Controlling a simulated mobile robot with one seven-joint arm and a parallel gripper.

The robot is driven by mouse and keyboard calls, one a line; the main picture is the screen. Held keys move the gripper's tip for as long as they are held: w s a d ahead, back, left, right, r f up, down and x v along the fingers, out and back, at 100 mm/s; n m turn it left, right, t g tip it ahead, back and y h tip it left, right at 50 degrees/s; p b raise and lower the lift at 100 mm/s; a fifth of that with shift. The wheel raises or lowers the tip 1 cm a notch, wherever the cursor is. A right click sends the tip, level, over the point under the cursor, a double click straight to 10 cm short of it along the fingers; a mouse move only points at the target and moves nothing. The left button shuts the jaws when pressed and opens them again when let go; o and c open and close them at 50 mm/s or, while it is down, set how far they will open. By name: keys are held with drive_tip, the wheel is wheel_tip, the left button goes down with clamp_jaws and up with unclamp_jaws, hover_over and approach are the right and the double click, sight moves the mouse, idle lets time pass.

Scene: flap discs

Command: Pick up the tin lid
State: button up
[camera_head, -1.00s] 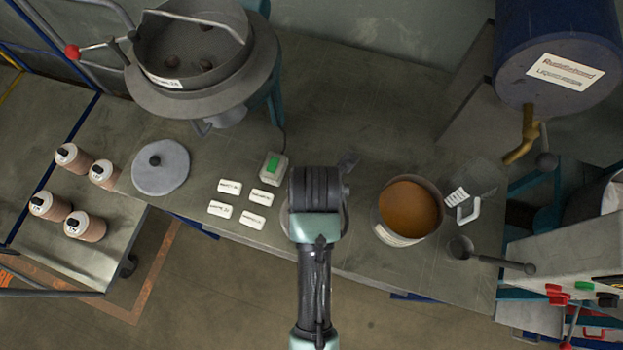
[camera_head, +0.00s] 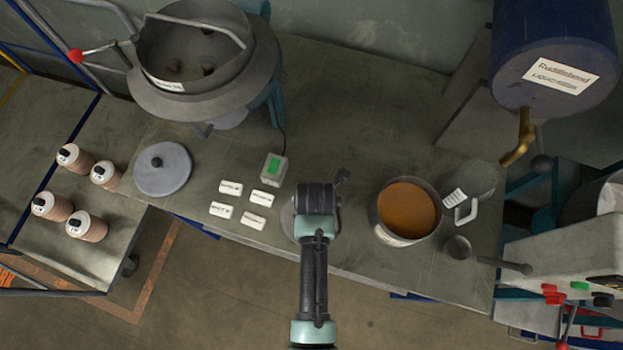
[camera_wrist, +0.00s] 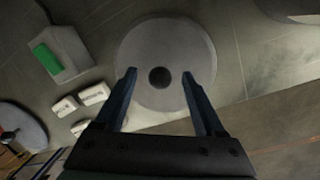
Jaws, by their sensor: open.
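A round grey lid with a dark central knob, which I take as the tin lid (camera_wrist: 160,40), lies flat on the bench in the wrist view. In the head view my arm covers most of this lid (camera_head: 288,227), and only its left edge shows. My gripper (camera_wrist: 160,75) is open above it, with one finger on each side of the knob and nothing held. I cannot tell whether the fingers touch the lid. My gripper (camera_head: 317,203) is seen from above in the head view, its fingertips hidden. The open tin (camera_head: 436,221) of brown contents stands to the right.
A second grey knobbed lid (camera_head: 178,180) lies left. Several white labels (camera_head: 264,199) and a green-screened device (camera_head: 274,168) lie between it and my gripper. A large pot (camera_head: 190,100) stands behind. A dark scoop (camera_head: 490,258) lies right. The bench's middle back is clear.

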drive_tip(key=shift+c, duration=0.3)
clamp_jaws()
drive_tip(key=shift+r, duration=0.1)
